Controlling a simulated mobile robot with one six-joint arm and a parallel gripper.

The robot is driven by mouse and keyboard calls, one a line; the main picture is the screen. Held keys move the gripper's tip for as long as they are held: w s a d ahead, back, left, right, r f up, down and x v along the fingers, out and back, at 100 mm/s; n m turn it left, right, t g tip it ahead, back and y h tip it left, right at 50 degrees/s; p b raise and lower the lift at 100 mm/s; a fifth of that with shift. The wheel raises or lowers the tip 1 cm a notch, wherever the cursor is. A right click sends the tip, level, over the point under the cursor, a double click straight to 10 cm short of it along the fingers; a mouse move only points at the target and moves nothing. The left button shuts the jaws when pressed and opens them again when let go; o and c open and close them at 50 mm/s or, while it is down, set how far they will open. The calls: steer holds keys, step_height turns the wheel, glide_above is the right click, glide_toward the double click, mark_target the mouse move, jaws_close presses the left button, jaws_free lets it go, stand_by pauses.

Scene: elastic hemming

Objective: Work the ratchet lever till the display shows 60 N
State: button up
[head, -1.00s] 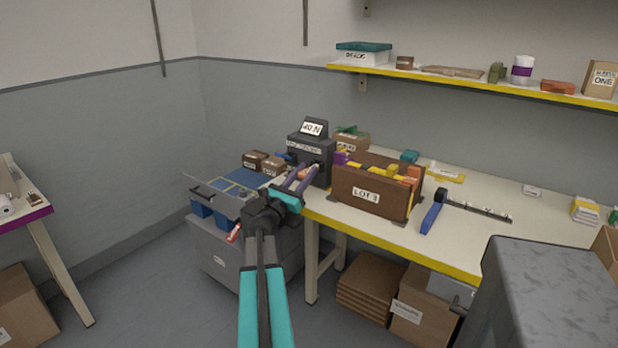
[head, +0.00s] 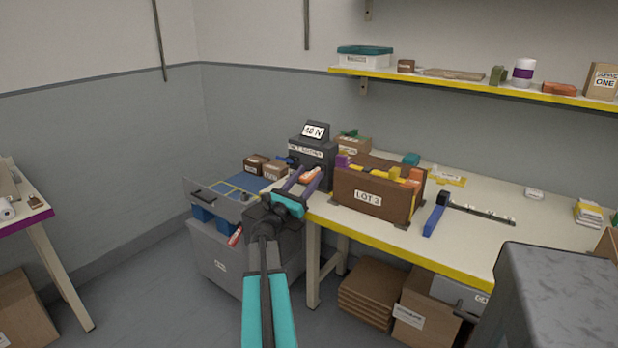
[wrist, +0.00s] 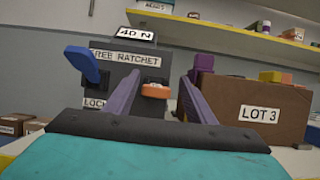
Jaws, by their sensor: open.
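The ratchet unit (head: 312,160) is a dark grey box on the left end of the bench. Its tilted display (head: 315,131) reads 40 N, also in the wrist view (wrist: 139,33). The orange lever (wrist: 156,90) sticks out from its front, below the word RATCHET. A blue lever (wrist: 82,64) is at the left side, between the FREE and LOCK labels. My gripper (wrist: 160,77) is open, its purple fingers left and right of the orange lever. A gap shows on each side of the lever. How deep it lies between the fingers I cannot tell.
A brown LOT 3 box (head: 372,194) stands close on the right of the unit. A grey cart (head: 222,250) with small boxes stands at the left. A blue-handled tool (head: 434,219) lies on the bench (head: 480,215).

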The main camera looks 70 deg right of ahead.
steer(key=shift+w+a+f, duration=0.2)
steer(key=shift+w+a, duration=0.05)
steer(key=shift+a, duration=0.2)
steer(key=b+v, duration=0.1)
steer(key=v, duration=1.1)
steer(key=shift+a+f, duration=0.15)
steer(key=shift+a, duration=0.2)
